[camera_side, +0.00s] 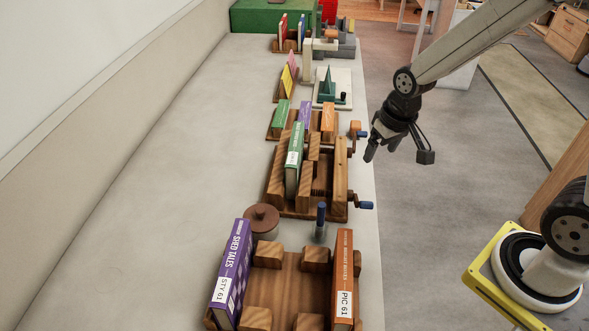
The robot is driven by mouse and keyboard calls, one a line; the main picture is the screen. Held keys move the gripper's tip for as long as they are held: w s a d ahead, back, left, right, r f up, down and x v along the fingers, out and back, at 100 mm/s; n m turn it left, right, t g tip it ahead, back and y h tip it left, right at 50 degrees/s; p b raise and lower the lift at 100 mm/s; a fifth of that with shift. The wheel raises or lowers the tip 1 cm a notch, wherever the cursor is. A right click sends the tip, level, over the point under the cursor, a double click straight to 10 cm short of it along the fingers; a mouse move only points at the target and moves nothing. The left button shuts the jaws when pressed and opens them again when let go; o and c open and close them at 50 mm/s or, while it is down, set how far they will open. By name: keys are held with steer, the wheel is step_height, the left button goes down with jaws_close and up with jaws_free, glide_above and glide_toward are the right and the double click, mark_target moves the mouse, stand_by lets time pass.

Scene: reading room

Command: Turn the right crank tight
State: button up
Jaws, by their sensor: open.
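The nearer crank (362,205) is on the larger press (305,211), which holds a green book (293,160). I cannot tell which one the task calls right. My gripper (397,156) is open and empty, its fingers pointing down. In the picture it is just right of the cranks and touches neither.
In front is a wooden rack (283,285) with a purple book (231,270) and an orange book (342,275). The bench (150,220) is bare on the left.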

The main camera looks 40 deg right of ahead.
steer(key=w+d+f+m+g, duration=0.15)
steer(key=w+d+m, duration=0.25)
steer(key=w+d, duration=0.6)
steer(key=m, duration=0.3)
glide_above(363, 132)
steer(key=shift+g, duration=0.35)
step_height(363, 132, down, 4)
steer(key=shift+w+f, duration=0.1)
steer(key=shift+f, duration=0.05)
steer(key=shift+f, duration=0.15)
steer(key=shift+f, duration=3.75)
steer(key=c, duration=0.9)
steer(key=shift+d, duration=0.1)
jaws_close()
